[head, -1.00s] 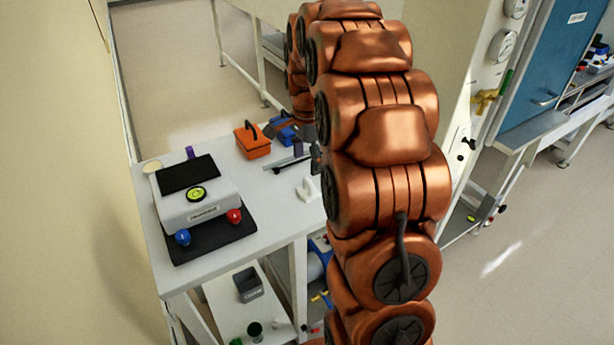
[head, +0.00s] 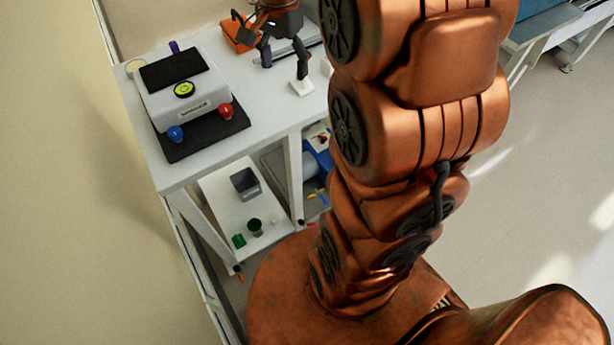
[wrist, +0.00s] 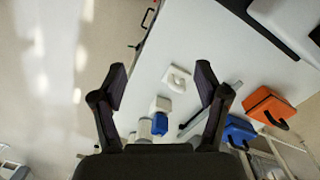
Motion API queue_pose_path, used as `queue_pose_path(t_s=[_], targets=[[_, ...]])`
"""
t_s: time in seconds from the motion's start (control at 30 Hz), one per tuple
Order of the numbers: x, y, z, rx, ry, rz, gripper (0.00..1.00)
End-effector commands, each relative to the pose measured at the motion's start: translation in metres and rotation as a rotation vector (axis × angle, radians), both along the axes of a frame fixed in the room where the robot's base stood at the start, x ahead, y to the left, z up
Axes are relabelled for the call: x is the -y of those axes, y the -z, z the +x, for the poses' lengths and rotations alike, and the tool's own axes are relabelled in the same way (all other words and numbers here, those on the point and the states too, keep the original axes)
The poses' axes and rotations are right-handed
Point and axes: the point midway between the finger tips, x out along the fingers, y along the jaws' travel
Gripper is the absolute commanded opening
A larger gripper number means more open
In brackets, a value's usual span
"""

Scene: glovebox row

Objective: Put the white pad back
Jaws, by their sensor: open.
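A small white piece with a flat base and a raised part, likely the white pad, lies on the white table (head: 225,147) near its right edge in the head view (head: 302,88). In the wrist view the white pad (wrist: 177,79) lies beyond and between my spread fingers. My gripper (head: 285,67) points down above the table, open and empty, with one finger overlapping the pad in the head view. I cannot tell whether that finger touches it. The wrist view shows my gripper's fingertips (wrist: 160,71) wide apart.
A white device (head: 188,103) with red and blue knobs stands on a black mat at left. An orange case (wrist: 268,105) and a blue case (wrist: 238,130) lie nearby. A white block (wrist: 160,104) sits close to the pad.

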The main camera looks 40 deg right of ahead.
Motion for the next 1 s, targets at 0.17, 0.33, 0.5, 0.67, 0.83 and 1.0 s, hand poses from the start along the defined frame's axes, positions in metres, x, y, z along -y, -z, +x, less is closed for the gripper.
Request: queue_pose_path(t_s=[0.17, 0.33, 0.5, 0.67, 0.83, 1.0], targets=[[-0.043, 0.002, -0.053, -0.025, -0.280, 0.019, 0.74], [-0.075, 0.010, -0.106, -0.046, -0.545, 0.040, 0.74], [-0.098, 0.023, -0.161, -0.067, -0.809, 0.065, 0.74], [-0.110, 0.036, -0.202, -0.081, -1.010, 0.085, 0.74], [-0.115, 0.045, -0.226, -0.093, -1.126, 0.101, 0.74], [-0.116, 0.046, -0.230, -0.094, -1.152, 0.104, 0.74]])
